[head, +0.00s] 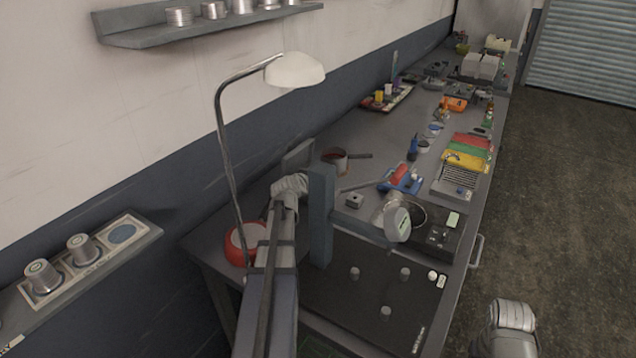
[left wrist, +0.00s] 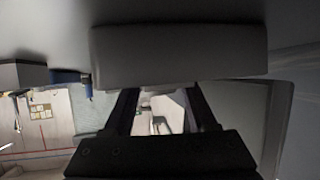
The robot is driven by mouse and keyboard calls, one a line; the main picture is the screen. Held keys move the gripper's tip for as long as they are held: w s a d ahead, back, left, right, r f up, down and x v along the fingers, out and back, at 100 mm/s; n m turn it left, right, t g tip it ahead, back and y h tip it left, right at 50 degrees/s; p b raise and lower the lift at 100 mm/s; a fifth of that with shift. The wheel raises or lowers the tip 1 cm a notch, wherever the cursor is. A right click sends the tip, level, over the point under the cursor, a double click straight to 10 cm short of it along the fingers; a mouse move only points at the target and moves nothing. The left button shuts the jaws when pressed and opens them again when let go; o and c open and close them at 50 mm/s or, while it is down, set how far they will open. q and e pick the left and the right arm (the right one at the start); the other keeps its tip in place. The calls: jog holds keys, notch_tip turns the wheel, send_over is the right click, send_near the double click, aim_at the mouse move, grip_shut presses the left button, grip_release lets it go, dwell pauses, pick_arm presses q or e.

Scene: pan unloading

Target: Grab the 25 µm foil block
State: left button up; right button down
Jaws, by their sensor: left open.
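I cannot tell for certain which item is the 25 µm foil block, as labels are too small to read. A small grey metal block (head: 355,200) lies on the bench beyond a blue-grey upright (head: 322,215).
A dark mat (head: 335,300) with several small pale pegs covers the near bench. A red-based lamp (head: 297,70) stands at left. A wall shelf (head: 150,235) holds two labelled cylinders (head: 42,277) beside an empty blue spot. Coloured trays (head: 467,150) line the right edge.

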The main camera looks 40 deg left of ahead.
pick_arm(q)
jog(key=shift+x, duration=0.95)
jog(key=shift+s, duration=0.1)
grip_shut()
